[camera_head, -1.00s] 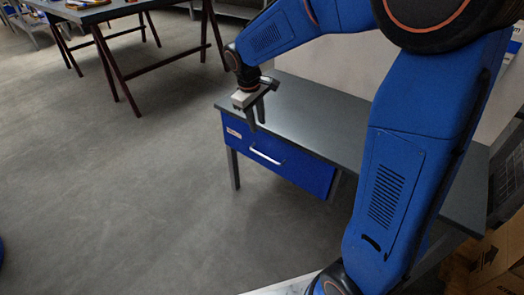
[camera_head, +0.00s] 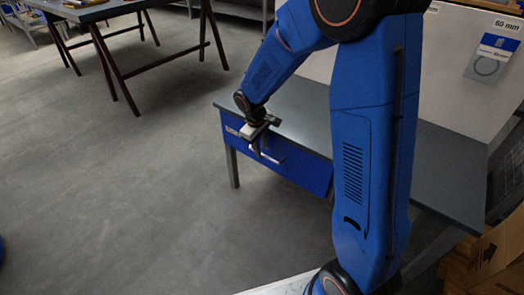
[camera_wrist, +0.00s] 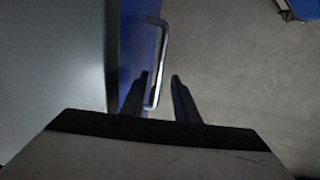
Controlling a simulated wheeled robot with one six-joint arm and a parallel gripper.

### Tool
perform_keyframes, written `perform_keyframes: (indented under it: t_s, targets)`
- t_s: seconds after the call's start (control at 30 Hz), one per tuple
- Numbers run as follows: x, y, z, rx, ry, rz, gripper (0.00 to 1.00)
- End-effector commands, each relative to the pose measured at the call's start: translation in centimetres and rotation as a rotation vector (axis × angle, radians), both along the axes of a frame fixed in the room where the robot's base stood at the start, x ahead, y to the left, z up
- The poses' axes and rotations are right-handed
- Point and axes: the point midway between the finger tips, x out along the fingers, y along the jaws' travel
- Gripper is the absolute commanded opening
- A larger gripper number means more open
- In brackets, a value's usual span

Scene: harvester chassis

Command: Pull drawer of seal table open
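The seal table (camera_head: 440,170) has a grey top and a blue drawer (camera_head: 305,172) under its front edge. The drawer front appears flush, with a bright metal bar handle (camera_head: 270,156). In the wrist view the handle (camera_wrist: 162,60) stands off the blue drawer front (camera_wrist: 133,45). My gripper (camera_head: 258,152) is at the handle, in front of the drawer. In the wrist view my gripper (camera_wrist: 160,82) is open, with one finger on the drawer side and one on the outer side. The handle's near end lies between the fingers; contact cannot be told.
Grey floor (camera_head: 130,210) is clear in front of the drawer. A table with dark trestle legs (camera_head: 115,70) stands at the back left. A cardboard box (camera_head: 485,265) is at the lower right. A white panel (camera_head: 450,70) stands behind the seal table.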

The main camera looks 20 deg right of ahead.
Motion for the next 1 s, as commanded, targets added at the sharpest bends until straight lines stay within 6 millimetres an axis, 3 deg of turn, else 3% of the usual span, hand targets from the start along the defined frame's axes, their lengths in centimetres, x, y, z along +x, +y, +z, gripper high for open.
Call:
perform_keyframes:
  t_s: [0.2, 0.53, 0.67, 1.0]
  targets:
    - [0.2, -0.3, -1.8, 0.0, 0.001, -0.001, 0.28]
    - [0.2, -0.3, -2.0, 0.0, 0.0, -0.001, 0.28]
    - [0.2, -0.3, -2.0, 0.0, 0.0, -0.001, 0.0]
    - [0.0, 0.0, -2.0, 0.0, -0.001, 0.001, 0.0]
